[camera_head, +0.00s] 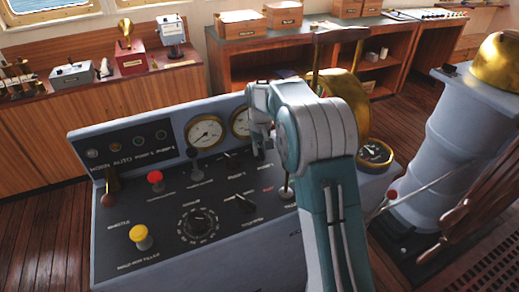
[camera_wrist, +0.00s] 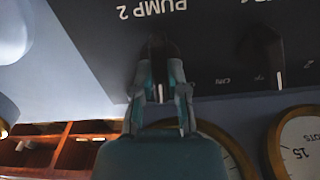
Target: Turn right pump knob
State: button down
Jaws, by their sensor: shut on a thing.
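The right pump knob (camera_wrist: 157,48) is a dark knob beside the "PUMP 2" label, seen upside down in the wrist view. My gripper (camera_wrist: 160,82) has its two teal fingers closed on it, one on each side. In the head view my gripper (camera_head: 260,145) reaches down to the back of the console panel, and its fingers and arm largely hide the knob. The other pump knob (camera_wrist: 266,50) is a black pointer knob to the right in the wrist view. In the head view it shows left of my gripper (camera_head: 233,157).
The console (camera_head: 115,265) also carries a red button (camera_head: 155,177), a yellow button (camera_head: 139,234), a black dial (camera_head: 198,222) and a lever (camera_head: 193,155). Round gauges (camera_head: 205,132) stand behind the knobs.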

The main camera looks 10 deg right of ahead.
jog(key=m, duration=0.4)
jog(key=shift+f+m, duration=0.15)
jog(key=shift+m, duration=0.25)
dwell(0.4)
jog(key=c, duration=0.7)
grip_release()
jog(key=shift+o, duration=0.2)
notch_tip(320, 180, up, 12)
jog(key=shift+a, duration=0.1)
